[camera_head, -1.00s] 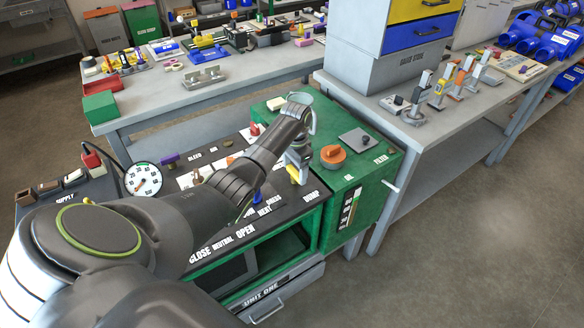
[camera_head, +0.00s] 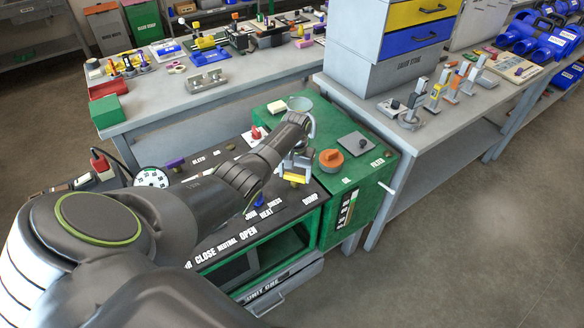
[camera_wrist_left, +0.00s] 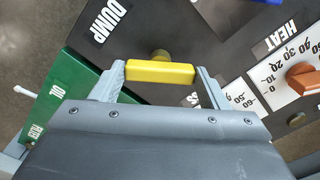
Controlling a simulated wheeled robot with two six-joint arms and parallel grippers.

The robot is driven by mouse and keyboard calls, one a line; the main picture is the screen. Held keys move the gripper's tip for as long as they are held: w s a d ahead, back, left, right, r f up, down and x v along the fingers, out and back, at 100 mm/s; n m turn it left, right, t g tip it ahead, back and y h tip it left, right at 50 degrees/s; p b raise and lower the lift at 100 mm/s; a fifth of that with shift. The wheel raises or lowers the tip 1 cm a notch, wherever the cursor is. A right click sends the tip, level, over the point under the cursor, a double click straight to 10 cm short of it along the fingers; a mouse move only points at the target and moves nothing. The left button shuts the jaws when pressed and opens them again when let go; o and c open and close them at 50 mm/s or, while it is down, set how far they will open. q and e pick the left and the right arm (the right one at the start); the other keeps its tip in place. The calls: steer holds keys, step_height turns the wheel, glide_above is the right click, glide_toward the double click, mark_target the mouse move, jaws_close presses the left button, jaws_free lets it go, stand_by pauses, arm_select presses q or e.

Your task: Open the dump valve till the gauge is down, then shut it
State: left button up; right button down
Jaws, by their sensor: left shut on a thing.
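The dump valve's yellow handle (camera_head: 295,179) is on the black panel, near the DUMP label (camera_head: 310,198). My left gripper (camera_head: 294,168) is shut on it, coming from above. In the left wrist view the yellow handle (camera_wrist_left: 160,72) lies crosswise between the two fingers of my left gripper (camera_wrist_left: 161,78), with a brass stem behind it. The white round gauge (camera_head: 151,178) stands at the panel's left. My arm hides its lower part, and I cannot read its needle. My right gripper is in neither view.
An orange knob (camera_head: 331,158) sits on the green housing right of the handle. A blue knob (camera_head: 259,201) is near HEAT, left of it. A glass dish (camera_head: 300,104) stands behind my gripper. A grey bench (camera_head: 455,122) is at the right.

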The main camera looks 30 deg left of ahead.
arm_select(q)
steer(key=n, duration=0.2)
steer(key=n+p, duration=0.2)
steer(key=n, duration=0.1)
steer(key=shift+w+a+r+n, duration=0.2)
steer(key=shift+r+n, duration=0.1)
steer(key=shift+n+p, duration=0.45)
steer(key=shift+n, duration=1.75)
steer(key=shift+w, duration=0.1)
steer(key=o, duration=0.8)
steer(key=shift+o, duration=0.9)
steer(key=shift+a+f, duration=0.1)
steer(key=shift+f, duration=0.2)
